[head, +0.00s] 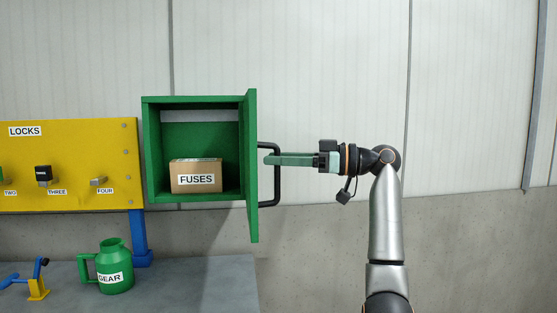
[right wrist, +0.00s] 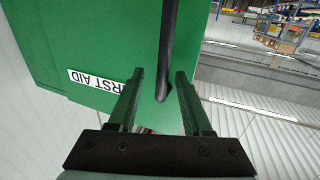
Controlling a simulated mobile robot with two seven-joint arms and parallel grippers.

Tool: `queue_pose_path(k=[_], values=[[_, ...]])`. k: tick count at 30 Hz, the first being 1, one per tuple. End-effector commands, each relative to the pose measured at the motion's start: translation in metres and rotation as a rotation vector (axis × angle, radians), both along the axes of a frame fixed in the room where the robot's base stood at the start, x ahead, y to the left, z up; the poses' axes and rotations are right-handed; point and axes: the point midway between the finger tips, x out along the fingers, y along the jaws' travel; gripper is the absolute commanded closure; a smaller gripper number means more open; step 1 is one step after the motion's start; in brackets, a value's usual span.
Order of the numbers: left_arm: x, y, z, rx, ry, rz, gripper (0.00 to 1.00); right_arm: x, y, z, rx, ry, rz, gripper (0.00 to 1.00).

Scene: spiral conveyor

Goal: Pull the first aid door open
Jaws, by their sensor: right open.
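The green first aid door (head: 252,170) stands swung out from its green cabinet (head: 152,150), seen nearly edge-on in the head view. Its "FIRST AID" label shows upside down on the door face (right wrist: 90,45) in the right wrist view. A black bar handle (head: 277,190) sits on the door's right side; it also shows in the right wrist view (right wrist: 168,45). My right gripper (head: 268,160) reaches in from the right with its green fingers across the handle. In the right wrist view its fingers (right wrist: 159,75) are apart, with the handle between them. My left gripper is not in view.
A box marked FUSES (head: 190,170) sits inside the cabinet. A yellow LOCKS board (head: 70,150) is to the left. A green GEAR jug (head: 115,270) and a small blue and yellow item (head: 38,285) stand on the grey table (head: 200,285). The area right of the door is clear except for my arm.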

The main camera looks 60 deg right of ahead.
Motion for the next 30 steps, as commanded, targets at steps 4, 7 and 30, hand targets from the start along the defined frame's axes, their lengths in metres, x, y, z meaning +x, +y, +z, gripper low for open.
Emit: queue_pose_path(k=[4,7,30], values=[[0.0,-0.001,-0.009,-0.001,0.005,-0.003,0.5,-0.02,-0.008,-0.001,0.0,-0.004,-0.003,0.5],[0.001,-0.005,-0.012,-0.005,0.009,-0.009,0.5,-0.04,-0.016,-0.002,0.0,-0.004,-0.003,0.5],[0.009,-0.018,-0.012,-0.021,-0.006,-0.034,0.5,-0.113,-0.044,0.0,0.0,-0.001,-0.001,0.5]])
